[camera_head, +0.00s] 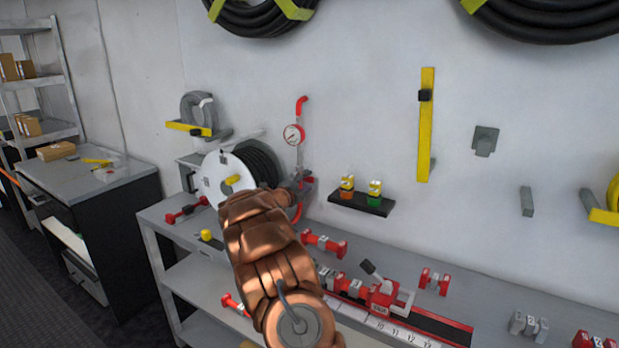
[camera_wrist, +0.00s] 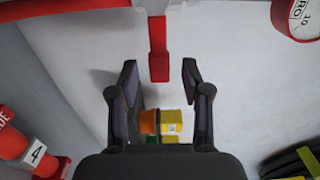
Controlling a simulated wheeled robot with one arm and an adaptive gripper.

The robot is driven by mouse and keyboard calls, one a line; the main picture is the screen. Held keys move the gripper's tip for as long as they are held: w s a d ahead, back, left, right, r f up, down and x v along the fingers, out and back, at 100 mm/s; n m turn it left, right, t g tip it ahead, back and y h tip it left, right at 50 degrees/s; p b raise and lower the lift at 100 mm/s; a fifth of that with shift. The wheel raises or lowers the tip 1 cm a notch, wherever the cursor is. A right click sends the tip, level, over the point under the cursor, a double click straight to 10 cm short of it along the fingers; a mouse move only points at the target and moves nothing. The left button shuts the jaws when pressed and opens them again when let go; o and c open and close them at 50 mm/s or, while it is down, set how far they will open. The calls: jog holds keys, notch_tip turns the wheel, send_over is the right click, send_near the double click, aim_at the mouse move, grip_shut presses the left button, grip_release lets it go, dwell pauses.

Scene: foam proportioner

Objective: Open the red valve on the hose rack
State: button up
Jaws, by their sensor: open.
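The red valve handle (camera_wrist: 158,48) shows at the top middle of the wrist view as a flat red bar. It extends down from a white fitting on a red pipe. My gripper (camera_wrist: 159,72) is open, with one dark finger on each side of the handle's end. I see gaps on both sides and no contact. In the head view, my copper-coloured arm reaches to the hose rack and hides most of the gripper and valve. The hose reel (camera_head: 223,178), with a white disc and black hose, is just left of the gripper.
A pressure gauge (camera_head: 293,135) on a red pipe is above the gripper, close to it. A small black shelf (camera_head: 362,204) with orange and green yellow-topped fittings is to the right. The bench (camera_head: 480,291) below holds several red fittings.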

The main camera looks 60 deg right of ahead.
jog(key=shift+d+p, duration=0.35)
jog(key=shift+d, duration=0.95)
jog(key=shift+w, duration=0.1)
grip_shut()
